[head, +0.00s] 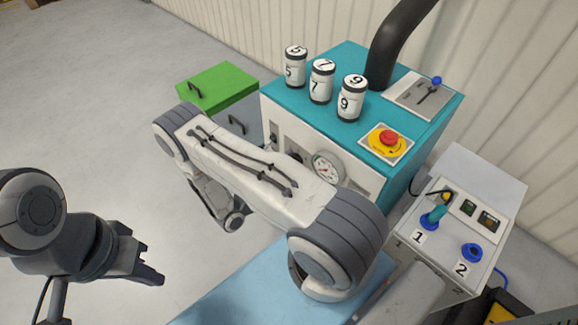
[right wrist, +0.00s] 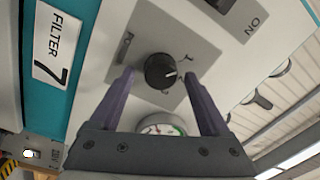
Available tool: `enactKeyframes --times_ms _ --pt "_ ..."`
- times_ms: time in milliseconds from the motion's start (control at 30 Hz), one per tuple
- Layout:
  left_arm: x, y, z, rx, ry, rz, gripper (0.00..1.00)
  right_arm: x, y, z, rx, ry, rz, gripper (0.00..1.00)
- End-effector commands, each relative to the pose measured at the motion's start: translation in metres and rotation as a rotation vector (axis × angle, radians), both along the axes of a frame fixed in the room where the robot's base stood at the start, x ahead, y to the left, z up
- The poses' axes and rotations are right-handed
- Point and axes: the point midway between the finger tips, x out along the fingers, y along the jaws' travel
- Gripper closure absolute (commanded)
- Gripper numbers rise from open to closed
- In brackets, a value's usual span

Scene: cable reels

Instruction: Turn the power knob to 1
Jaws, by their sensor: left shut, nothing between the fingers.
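The power knob (right wrist: 160,70) is black and round, on a grey plate (right wrist: 205,48) with small marks. Its white pointer line points right, between two small marks that are too small to read surely. The plate's lettering is partly covered by a finger. My right gripper (right wrist: 159,76) is open, with one purple finger on each side of the knob; I cannot tell whether they touch it. In the head view my right arm hides this gripper. My left gripper (head: 153,278) is shut and empty, low at the left, away from the machine.
A gauge (right wrist: 160,128) lies just below the knob, partly hidden by my gripper. On the machine's teal top stand several numbered canisters (head: 321,82) and a red emergency button (head: 389,138). A green-topped cabinet (head: 222,85) is behind left. A socket box (head: 470,215) stands right. Floor at left is clear.

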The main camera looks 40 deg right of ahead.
Motion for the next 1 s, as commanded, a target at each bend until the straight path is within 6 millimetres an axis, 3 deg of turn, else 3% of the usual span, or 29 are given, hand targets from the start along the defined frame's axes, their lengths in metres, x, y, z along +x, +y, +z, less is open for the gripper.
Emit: enactKeyframes --times_ms 167,600,1000 --pt "0.000 0.000 0.002 0.000 0.000 0.000 1.00 0.000 0.014 0.000 0.000 0.000 0.005 0.20" --pt "0.000 0.000 0.009 0.000 0.000 0.000 1.00 -0.007 0.093 -0.004 0.000 -0.001 0.005 0.20" --pt "0.000 0.000 0.009 0.000 0.000 0.000 1.00 -0.009 0.105 -0.004 0.000 0.000 0.001 0.20"
